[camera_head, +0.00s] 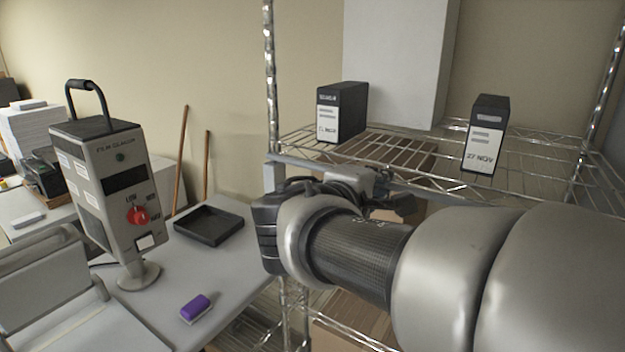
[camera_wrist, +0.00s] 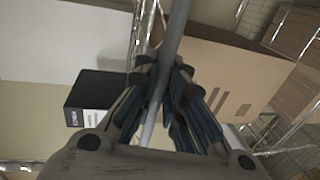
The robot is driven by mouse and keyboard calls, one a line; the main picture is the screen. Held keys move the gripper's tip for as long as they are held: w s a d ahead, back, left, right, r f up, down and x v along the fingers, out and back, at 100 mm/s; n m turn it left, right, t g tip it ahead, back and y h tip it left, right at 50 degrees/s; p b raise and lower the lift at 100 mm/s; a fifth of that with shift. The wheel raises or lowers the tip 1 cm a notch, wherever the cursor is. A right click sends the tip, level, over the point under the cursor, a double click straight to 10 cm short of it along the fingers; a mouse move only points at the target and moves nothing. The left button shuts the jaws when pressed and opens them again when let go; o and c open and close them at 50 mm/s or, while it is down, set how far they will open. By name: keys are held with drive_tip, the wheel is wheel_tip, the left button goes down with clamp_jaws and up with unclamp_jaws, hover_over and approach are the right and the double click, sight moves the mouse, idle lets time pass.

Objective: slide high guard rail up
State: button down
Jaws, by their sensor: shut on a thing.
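The high guard rail (camera_head: 440,187) is a grey bar across the front of the upper wire shelf. In the wrist view the rail (camera_wrist: 174,35) runs from the top edge down between my fingers. My gripper (camera_wrist: 165,78) is shut on it, with fingers on both sides. In the head view my gripper (camera_head: 372,186) is at the shelf front, partly hidden by my wrist, which also covers part of the rail.
Black label boxes (camera_head: 343,112) and (camera_head: 487,134) stand on the upper shelf (camera_head: 420,165). A cardboard box (camera_wrist: 225,70) is close by the fingers. A film machine (camera_head: 105,190), black tray (camera_head: 208,226) and purple eraser (camera_head: 196,308) are on the left table.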

wheel_tip(320, 180, up, 9)
drive_tip(key=p, duration=0.3)
drive_tip(key=shift+d+f, duration=0.1)
drive_tip(key=c, duration=1.8)
unclamp_jaws()
drive_tip(key=shift+o, duration=0.7)
drive_tip(key=shift+f, duration=0.1)
drive_tip(key=v, duration=1.2)
